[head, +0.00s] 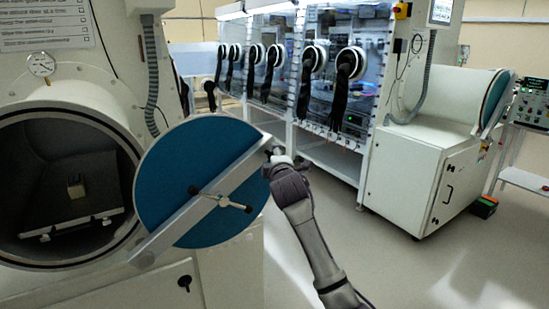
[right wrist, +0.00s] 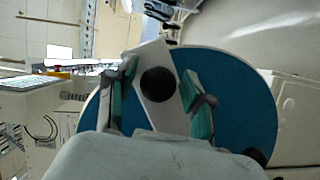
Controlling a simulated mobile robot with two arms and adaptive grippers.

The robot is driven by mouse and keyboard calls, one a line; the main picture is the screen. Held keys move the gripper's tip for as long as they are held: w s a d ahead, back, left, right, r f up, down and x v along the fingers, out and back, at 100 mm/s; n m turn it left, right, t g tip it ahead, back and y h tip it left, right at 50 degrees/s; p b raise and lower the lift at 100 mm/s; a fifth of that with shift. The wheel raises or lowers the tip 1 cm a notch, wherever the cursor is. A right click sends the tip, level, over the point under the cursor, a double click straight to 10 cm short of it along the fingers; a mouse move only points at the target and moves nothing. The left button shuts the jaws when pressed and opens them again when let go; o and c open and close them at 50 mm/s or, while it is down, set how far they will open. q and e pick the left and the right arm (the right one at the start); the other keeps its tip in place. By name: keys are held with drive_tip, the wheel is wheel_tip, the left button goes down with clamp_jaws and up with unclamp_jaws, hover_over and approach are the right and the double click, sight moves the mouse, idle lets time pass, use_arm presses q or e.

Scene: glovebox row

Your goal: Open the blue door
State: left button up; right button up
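The blue door (head: 176,164) is a round disc with a pale diagonal bar across it and a dark-tipped cross handle (head: 219,199) at its middle. It stands swung away from the round chamber opening (head: 15,215), to its right, leaving the inside visible. My right gripper (head: 273,152) is at the upper right end of the bar. In the right wrist view its two teal-padded fingers (right wrist: 158,100) stand apart, either side of the bar and a round black knob (right wrist: 158,84), with gaps showing. The blue door (right wrist: 240,100) fills the area behind them. My left gripper is not in view.
A small block (head: 76,187) sits on a tray (head: 75,229) inside the chamber. A gauge (head: 41,65) is above the opening. Gloveboxes (head: 320,75) line the back, and another white chamber (head: 455,95) stands right.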

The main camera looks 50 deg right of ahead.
drive_tip(key=shift+s, duration=0.1)
drive_tip(key=v, duration=1.2)
idle(0.4)
